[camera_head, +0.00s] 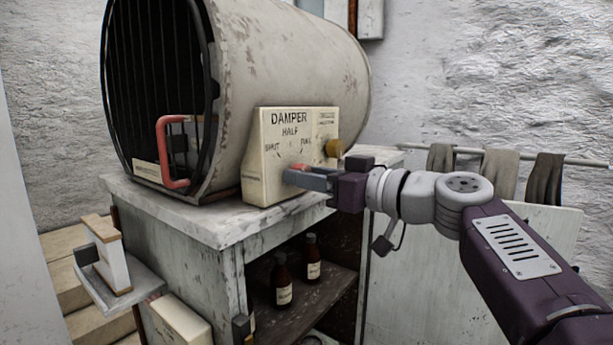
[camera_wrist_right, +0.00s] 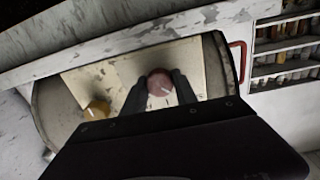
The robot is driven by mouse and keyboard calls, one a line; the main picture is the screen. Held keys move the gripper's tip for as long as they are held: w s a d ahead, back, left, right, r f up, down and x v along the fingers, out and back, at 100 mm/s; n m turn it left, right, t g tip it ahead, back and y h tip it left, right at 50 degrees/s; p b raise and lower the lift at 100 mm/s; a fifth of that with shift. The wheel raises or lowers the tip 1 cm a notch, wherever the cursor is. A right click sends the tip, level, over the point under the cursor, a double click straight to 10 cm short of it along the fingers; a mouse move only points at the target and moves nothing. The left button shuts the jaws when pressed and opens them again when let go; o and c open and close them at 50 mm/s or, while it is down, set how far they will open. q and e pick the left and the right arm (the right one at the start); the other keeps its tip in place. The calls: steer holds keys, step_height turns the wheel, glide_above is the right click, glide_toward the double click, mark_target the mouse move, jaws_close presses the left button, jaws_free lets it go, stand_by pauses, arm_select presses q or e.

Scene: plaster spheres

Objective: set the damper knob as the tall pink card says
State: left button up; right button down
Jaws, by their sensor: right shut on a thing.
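The cream damper panel (camera_head: 262,180) is on the kiln-like drum's side, lettered DAMPER, with HALF at the top, SHUT at left and what looks like FULL at right. My right gripper (camera_head: 296,177) is at the panel's lower front, mostly hiding the reddish damper knob (camera_head: 299,166). In the right wrist view the round dull-red knob (camera_wrist_right: 160,83), with a pale pointer line, sits between the fingers of my right gripper (camera_wrist_right: 161,91), which is shut on it. The line's exact setting is hard to read. I see no tall pink card. My left gripper is out of view.
A brass-yellow knob (camera_head: 334,148) is at the panel's right edge. The drum (camera_head: 285,60) has a barred front with a red handle (camera_head: 165,150) and rests on a worn cabinet (camera_head: 190,250). Brown bottles (camera_head: 282,280) stand inside. Cloths (camera_head: 500,170) hang on a rail at right.

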steer(key=shift+m, duration=0.3)
steer(key=m, duration=1.6)
steer(key=shift+r+g, duration=0.1)
steer(key=shift+g, duration=0.2)
steer(key=shift+m, duration=0.5)
steer(key=c, duration=1)
jaws_free()
steer(key=shift+o, duration=0.2)
